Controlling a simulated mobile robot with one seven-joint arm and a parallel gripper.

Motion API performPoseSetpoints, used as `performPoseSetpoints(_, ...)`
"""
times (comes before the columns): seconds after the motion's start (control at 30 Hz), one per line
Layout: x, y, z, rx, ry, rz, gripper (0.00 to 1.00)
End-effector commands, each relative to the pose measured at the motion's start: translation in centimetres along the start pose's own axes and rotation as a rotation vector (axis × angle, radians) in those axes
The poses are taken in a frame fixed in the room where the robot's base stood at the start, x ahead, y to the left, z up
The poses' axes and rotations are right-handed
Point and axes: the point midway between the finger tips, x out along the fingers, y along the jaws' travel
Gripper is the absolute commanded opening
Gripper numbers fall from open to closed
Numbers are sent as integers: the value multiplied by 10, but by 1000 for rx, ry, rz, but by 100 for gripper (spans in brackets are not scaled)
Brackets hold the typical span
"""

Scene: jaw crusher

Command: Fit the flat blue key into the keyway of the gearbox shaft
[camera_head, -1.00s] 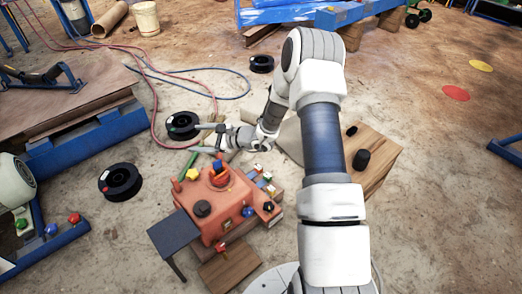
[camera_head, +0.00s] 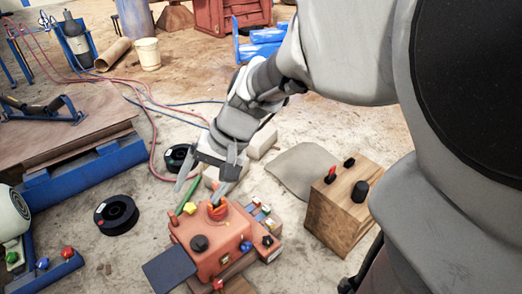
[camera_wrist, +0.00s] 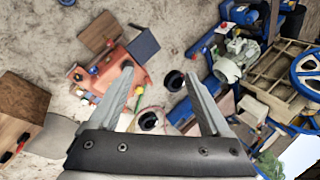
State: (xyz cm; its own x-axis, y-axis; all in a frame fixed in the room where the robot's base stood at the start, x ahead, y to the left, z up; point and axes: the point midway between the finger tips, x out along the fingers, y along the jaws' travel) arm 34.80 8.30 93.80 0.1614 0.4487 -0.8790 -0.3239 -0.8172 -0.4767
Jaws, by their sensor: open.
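The orange-red gearbox (camera_head: 208,243) stands on the floor. The keyway is not discernible. My gripper (camera_head: 199,191) is open and appears empty, above the back of the gearbox. In the wrist view my gripper (camera_wrist: 160,72) has its fingers apart, with the gearbox (camera_wrist: 116,75) beyond the left finger.
A wooden box (camera_head: 343,207) with black and red knobs stands to the right. A black spool (camera_head: 116,214) lies to the left; another (camera_head: 176,158) is behind my gripper. A dark plate (camera_head: 169,269) is at the gearbox's front left. Hoses cross the floor behind.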

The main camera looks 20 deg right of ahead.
Motion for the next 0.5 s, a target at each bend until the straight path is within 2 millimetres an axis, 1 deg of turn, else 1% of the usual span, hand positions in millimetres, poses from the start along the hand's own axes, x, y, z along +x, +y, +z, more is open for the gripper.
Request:
performPoseSetpoints(0.03,-27,-8,12,-94,85,23,82)
performPoseSetpoints(0.2,-59,20,38,-260,196,167,82)
performPoseSetpoints(0.3,-77,36,50,-343,265,245,82)
performPoseSetpoints(0.4,-92,51,58,-405,326,310,82)
performPoseSetpoints(0.5,-102,62,63,-447,371,358,82)
